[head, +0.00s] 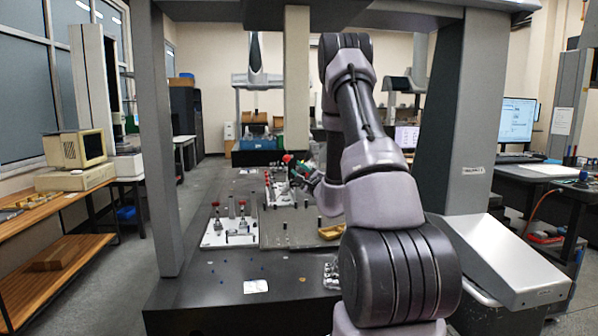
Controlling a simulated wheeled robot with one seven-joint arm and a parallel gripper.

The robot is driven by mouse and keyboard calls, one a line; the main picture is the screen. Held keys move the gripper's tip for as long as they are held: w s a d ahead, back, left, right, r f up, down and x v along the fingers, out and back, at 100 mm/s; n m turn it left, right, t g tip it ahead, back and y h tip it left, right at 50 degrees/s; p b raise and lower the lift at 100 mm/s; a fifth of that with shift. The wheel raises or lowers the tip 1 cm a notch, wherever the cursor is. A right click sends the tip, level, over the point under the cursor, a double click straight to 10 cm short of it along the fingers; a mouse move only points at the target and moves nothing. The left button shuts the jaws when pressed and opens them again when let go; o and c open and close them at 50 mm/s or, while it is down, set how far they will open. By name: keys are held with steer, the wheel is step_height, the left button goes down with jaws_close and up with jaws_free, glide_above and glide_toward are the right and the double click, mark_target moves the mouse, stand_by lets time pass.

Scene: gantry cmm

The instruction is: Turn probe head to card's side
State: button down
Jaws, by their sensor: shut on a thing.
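The probe head (288,159) is a small part with red and green on it, just below the lower end of the pale vertical quill (297,90). My gripper (296,172) is at the probe head and shut on it; the fingers are small and dark, and their exact hold is hard to make out. My arm comes in from the right and hides part of what is behind it. A white card (256,286) lies flat on the near part of the dark table (200,291); its markings are too small to read. Which way the probe head faces cannot be told.
A white plate with red-topped clamps (230,231) stands left of a grey fixture plate (287,228) with several pegs. A yellow tray (331,231) lies near my arm. Gantry columns stand left (160,150) and right (450,120). The table's front left is mostly clear.

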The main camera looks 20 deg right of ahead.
steer(key=d+n+y, duration=0.1)
steer(key=y, duration=0.1)
steer(key=n+g+y, duration=0.1)
steer(key=y, duration=0.1)
steer(key=d+n+y, duration=0.1)
steer(key=y, duration=0.1)
steer(key=shift+s+d+n+y, duration=0.15)
steer(key=shift+d+n+y, duration=0.15)
steer(key=shift+d+n, duration=0.1)
steer(key=shift+w+d+n+g+y, duration=0.15)
steer(key=shift+d+n+g+y, duration=0.35)
steer(key=shift+n+g+y, duration=0.6)
steer(key=shift+w+d+n+g+y, duration=0.1)
steer(key=shift+d+n+g+y, duration=0.5)
steer(key=shift+y, duration=0.75)
steer(key=shift+w+d+n+g+y, duration=0.15)
steer(key=shift+d+n+g+y, duration=0.2)
steer(key=shift+n+g+y, duration=0.75)
steer(key=shift+y, duration=0.25)
steer(key=c, duration=0.6)
jaws_free()
